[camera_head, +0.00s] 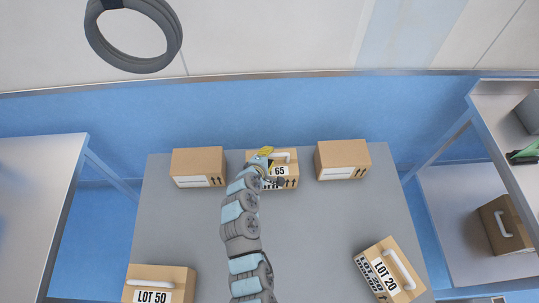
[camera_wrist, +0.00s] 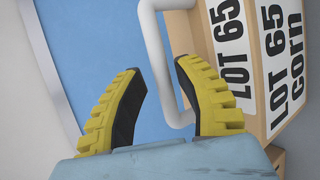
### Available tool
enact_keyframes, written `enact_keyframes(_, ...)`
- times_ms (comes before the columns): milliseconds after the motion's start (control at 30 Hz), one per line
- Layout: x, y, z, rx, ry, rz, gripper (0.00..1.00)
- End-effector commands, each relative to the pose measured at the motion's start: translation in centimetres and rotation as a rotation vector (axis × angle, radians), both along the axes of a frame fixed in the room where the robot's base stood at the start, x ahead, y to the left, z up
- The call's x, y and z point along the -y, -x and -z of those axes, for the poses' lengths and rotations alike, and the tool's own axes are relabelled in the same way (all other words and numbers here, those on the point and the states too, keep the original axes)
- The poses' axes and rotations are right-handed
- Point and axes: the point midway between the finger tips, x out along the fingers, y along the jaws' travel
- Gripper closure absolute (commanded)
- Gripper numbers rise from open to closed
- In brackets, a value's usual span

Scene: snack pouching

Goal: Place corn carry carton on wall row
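The corn carry carton (camera_head: 291,183), brown with a white handle and a LOT 65 label, stands at the far edge of the grey table (camera_head: 270,235). It sits between two plain cartons. In the wrist view its "LOT 65 Corn" label (camera_wrist: 283,60) shows at the right, and the white handle (camera_wrist: 153,45) reaches down between my fingers. My gripper (camera_wrist: 158,75) is open, its yellow-and-black fingers apart on either side of the handle, closer to it on the right. In the head view my gripper (camera_head: 266,162) is at the carton's upper left and hides part of it.
A left carton (camera_head: 198,163) and a right carton (camera_head: 341,158) flank the corn carton with small gaps. A LOT 50 carton (camera_head: 180,278) and an angled LOT 20 carton (camera_head: 380,255) stand nearer the front. The table's middle is clear beside my arm. A shelf unit (camera_head: 500,130) stands right.

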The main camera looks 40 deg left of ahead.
Motion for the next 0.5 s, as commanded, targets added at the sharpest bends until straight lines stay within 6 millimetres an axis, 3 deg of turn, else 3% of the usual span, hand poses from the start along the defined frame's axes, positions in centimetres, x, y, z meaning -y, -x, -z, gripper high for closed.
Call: enact_keyframes(500,1.7,4.9,-3.3,0.002,-0.001,-0.003,0.67)
